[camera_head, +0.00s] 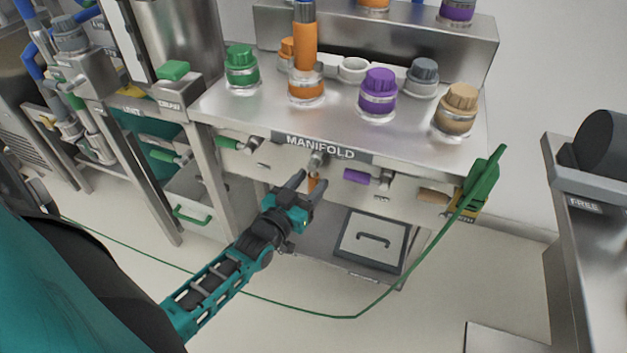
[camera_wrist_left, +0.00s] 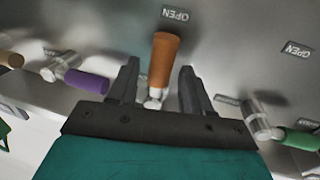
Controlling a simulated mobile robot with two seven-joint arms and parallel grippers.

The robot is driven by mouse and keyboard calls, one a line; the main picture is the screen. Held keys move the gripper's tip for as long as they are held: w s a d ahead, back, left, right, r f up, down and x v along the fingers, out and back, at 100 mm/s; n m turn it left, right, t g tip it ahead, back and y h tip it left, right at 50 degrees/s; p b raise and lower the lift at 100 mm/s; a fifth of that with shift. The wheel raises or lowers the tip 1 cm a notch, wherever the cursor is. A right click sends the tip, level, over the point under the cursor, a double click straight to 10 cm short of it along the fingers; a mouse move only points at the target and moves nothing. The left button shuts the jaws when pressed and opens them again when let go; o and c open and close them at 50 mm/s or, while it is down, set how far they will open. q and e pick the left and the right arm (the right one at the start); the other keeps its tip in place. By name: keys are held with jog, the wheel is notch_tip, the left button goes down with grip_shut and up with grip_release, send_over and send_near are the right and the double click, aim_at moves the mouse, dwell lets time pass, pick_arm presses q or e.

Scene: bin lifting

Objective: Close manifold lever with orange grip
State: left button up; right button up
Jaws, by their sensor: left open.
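The manifold lever with the orange grip (camera_head: 312,183) hangs down from its valve under the MANIFOLD label, on the bench's front panel. My left gripper (camera_head: 308,182) is open in front of this lever. In the left wrist view the orange grip (camera_wrist_left: 163,62) shows between the two spread fingers of my left gripper (camera_wrist_left: 158,70), with gaps on both sides. The end of the orange grip points at an OPEN plate (camera_wrist_left: 176,14). My right gripper is in neither view.
The green lever (camera_head: 228,142) is left of the orange one; the purple lever (camera_head: 357,176) and tan lever (camera_head: 433,196) are to its right, all lying sideways. Capped jars stand on the bench top (camera_head: 215,104).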

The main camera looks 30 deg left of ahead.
pick_arm(q)
jog(key=shift+w, duration=1.05)
grip_shut()
